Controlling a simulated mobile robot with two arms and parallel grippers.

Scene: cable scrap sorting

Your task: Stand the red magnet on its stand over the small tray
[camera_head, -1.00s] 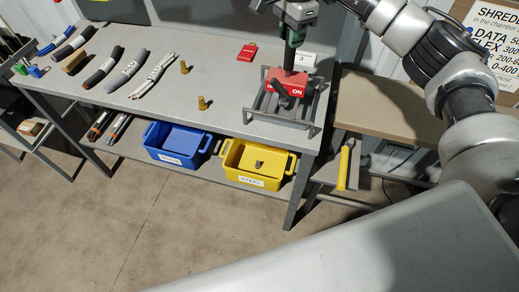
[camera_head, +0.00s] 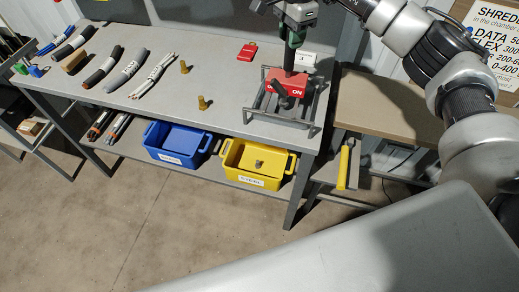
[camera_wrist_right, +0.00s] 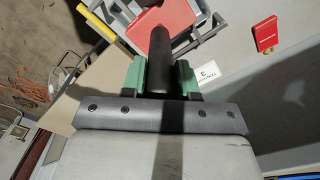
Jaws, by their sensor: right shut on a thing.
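The red magnet (camera_head: 299,88), a block marked ON with a black handle, is at the stand (camera_head: 284,121), a grey metal frame at the right end of the bench. In the right wrist view the red block (camera_wrist_right: 172,22) shows beyond the black handle (camera_wrist_right: 159,58). My right gripper (camera_head: 291,62) is above the magnet, shut on its upright black handle. The green fingers (camera_wrist_right: 160,78) flank the handle in the right wrist view. The magnet looks level within the frame; I cannot tell whether it rests on it. The small tray is not clearly seen. My left gripper is not in view.
A red plate (camera_head: 247,52) and a white card marked 3 (camera_head: 306,60) lie behind the stand. Cable pieces (camera_head: 124,71) and two brass posts (camera_head: 203,103) are on the bench (camera_head: 225,75). A blue bin (camera_head: 178,146) and a yellow bin (camera_head: 254,164) sit on the lower shelf.

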